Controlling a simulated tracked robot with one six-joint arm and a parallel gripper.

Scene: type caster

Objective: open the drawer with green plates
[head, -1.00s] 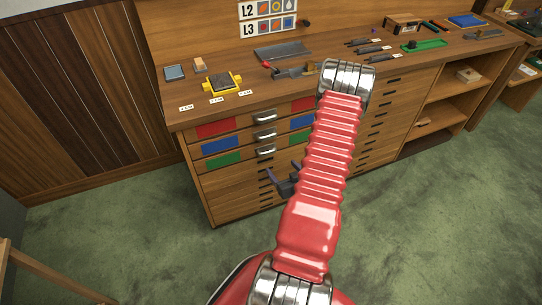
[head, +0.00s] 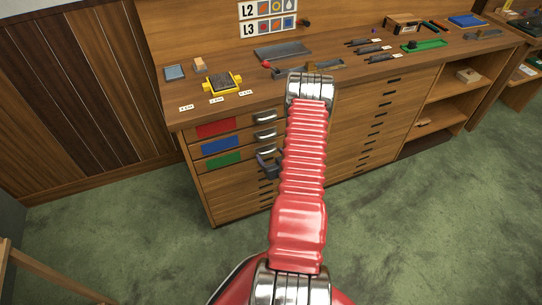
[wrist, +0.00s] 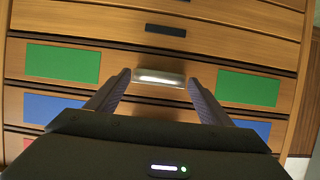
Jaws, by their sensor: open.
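The drawer with green plates is third from the top; its left green plate (head: 224,160) shows in the head view, and my arm hides the right one. In the wrist view, which is turned upside down, both green plates (wrist: 62,63) show, with the silver handle (wrist: 160,77) between them. The drawer front looks flush with its neighbours, so it is shut. My gripper (wrist: 158,80) is open, one fingertip at each side of the handle. I cannot tell whether they touch it. In the head view my gripper (head: 268,164) is at that handle, partly hiding it.
Drawers with blue plates (head: 220,144) and red plates (head: 215,127) are above, each with a silver handle. Plainer drawers with small dark pulls lie below and to the right. Tools and a yellow fixture (head: 222,84) stand on the bench top. The green floor in front is clear.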

